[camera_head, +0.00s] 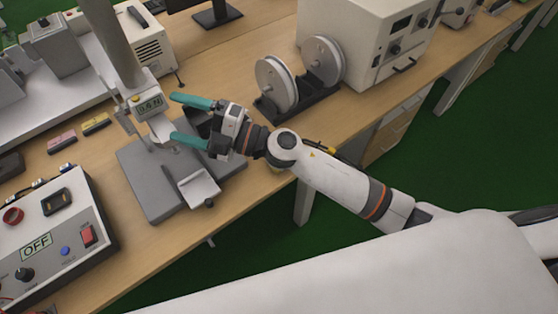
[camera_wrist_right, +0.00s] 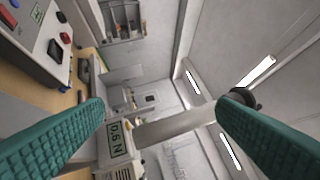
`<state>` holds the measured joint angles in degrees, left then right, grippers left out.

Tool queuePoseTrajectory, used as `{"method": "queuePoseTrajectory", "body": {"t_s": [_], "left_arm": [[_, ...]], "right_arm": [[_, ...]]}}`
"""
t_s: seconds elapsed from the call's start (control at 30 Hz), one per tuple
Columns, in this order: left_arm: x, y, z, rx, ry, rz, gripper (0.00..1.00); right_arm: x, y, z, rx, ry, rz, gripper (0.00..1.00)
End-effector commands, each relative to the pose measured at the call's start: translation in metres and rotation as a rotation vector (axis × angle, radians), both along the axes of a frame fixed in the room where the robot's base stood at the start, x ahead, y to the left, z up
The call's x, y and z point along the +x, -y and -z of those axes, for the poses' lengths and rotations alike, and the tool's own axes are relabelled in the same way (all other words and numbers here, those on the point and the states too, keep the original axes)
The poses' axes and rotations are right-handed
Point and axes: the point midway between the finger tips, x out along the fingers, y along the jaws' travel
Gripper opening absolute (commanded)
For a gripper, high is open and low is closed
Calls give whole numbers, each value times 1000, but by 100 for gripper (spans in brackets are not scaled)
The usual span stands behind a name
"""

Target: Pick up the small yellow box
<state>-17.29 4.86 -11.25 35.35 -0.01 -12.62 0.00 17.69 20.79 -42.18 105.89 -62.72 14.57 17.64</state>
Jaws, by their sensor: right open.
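A small yellow box (camera_head: 96,124) lies on the wooden table at the left, beside a small pink box (camera_head: 61,141). My right gripper (camera_head: 174,117) is open, with its teal fingers apart. It is to the right of the yellow box, near the force gauge (camera_head: 149,105) reading 0.6 N, and apart from the box. In the right wrist view, the open fingers (camera_wrist_right: 163,105) have the gauge (camera_wrist_right: 117,140) between them, and I cannot make out the yellow box there. My left gripper is not in view.
The gauge's column and grey base (camera_head: 150,195) stand near the right gripper. A control box (camera_head: 45,235) marked OFF sits at the lower left. Two white spools (camera_head: 277,85) stand on a black holder. A large beige instrument (camera_head: 365,40) is behind them.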

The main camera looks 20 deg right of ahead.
Motion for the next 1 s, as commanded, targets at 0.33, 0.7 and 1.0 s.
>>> {"method": "queuePoseTrajectory", "body": {"t_s": [0.33, 0.7, 1.0], "left_arm": [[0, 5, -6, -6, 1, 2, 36], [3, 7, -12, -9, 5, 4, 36], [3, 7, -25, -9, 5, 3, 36]], "right_arm": [[-19, 69, 134, -1294, 299, -752, 80], [23, 193, 149, -1881, 111, -796, 80], [23, 192, 198, -1877, 113, -796, 80]]}}
